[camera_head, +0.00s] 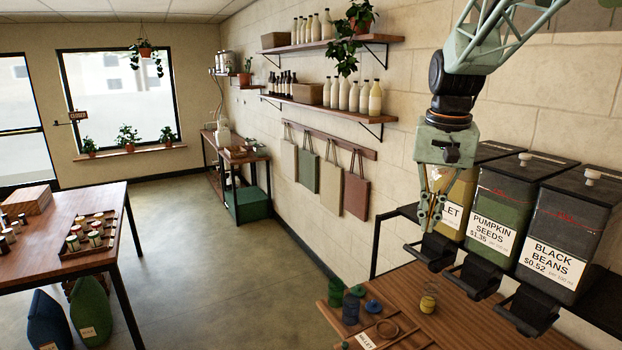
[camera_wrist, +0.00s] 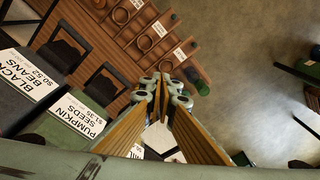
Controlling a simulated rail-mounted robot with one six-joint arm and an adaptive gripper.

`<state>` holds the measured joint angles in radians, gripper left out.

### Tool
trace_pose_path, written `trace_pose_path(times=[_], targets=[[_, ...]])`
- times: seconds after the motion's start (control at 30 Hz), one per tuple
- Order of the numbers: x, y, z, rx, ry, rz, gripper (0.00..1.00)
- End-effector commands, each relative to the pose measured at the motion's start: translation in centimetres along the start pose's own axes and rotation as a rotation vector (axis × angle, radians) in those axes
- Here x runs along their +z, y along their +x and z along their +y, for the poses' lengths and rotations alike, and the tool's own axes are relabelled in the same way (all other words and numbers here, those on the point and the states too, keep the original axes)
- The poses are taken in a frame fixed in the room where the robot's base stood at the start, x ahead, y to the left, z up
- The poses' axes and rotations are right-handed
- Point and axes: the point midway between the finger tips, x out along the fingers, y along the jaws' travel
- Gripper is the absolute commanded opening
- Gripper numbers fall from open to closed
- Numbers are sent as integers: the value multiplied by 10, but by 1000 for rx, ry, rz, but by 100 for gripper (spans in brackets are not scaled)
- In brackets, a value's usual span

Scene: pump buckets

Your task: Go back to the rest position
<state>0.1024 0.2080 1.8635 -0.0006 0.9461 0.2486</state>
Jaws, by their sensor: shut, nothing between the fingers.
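My gripper (camera_head: 431,222) points downward at the right of the head view, in front of the millet dispenser (camera_head: 464,195). Its fingers are together with nothing between them. In the wrist view the closed fingertips (camera_wrist: 163,84) sit near the middle, above the wooden counter (camera_wrist: 100,28). The pumpkin seeds dispenser (camera_head: 505,195) and the black beans dispenser (camera_head: 568,225) stand to the right of it. A small jar with yellowish contents (camera_head: 428,301) stands on the counter below the gripper. I cannot tell whether the gripper touches the millet dispenser's spout.
Green and blue jars (camera_head: 351,306) and lids stand at the counter's left end. Wall shelves (camera_head: 330,106) hold bottles and plants. Bags (camera_head: 331,185) hang on the wall. A table (camera_head: 60,240) stands at the left. The floor (camera_head: 225,240) between is clear.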

Motion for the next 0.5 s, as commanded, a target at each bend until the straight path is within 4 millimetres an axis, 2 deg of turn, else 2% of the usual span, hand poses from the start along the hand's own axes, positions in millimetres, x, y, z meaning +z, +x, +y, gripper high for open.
trace_pose_path(times=[0.5], targets=[[90,-23,9,-14,-77,47,0]])
